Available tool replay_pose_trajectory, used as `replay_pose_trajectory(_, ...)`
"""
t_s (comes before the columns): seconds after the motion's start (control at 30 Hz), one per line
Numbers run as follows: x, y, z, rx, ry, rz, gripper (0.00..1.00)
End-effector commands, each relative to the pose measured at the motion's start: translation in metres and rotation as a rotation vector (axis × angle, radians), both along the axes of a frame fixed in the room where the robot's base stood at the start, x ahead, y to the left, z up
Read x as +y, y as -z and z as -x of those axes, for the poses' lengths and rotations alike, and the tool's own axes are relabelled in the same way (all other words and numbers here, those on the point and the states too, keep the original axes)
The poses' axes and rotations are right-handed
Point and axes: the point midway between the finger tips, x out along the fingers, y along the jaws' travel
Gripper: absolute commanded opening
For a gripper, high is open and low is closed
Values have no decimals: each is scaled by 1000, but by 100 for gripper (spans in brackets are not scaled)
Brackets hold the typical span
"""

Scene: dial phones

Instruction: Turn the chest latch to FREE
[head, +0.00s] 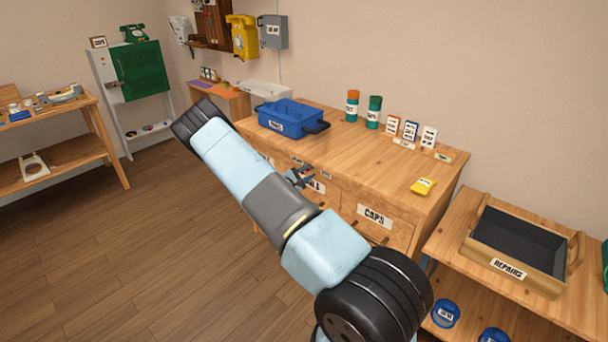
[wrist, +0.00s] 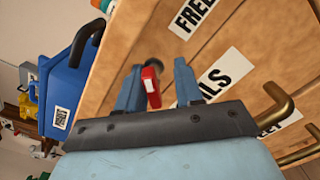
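The chest (head: 395,190) is a wooden drawer chest with labelled drawers. The latch is nearer the left finger, with a gap to the right finger. A FREE label (wrist: 194,13) is on the chest front beyond the fingers. In the head view my gripper (head: 301,176) is small and my arm hides part of the chest.
Brass drawer handles (wrist: 275,105) stick out to the right of my gripper in the wrist view. A blue toolbox (head: 290,118), jars, small boxes and a yellow item (head: 423,186) are on the chest top. A REPAIRS tray (head: 515,255) sits on the right-hand bench.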

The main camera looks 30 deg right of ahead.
Motion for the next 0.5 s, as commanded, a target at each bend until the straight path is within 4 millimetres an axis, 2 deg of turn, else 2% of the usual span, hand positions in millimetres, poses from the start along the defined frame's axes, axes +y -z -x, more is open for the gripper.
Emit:
replay_pose_trajectory(0.33, 6, -1, -2, -2, -7, 1, 38)
replay_pose_trajectory(0.5, 27, -1, 4, -2, -10, -1, 38)
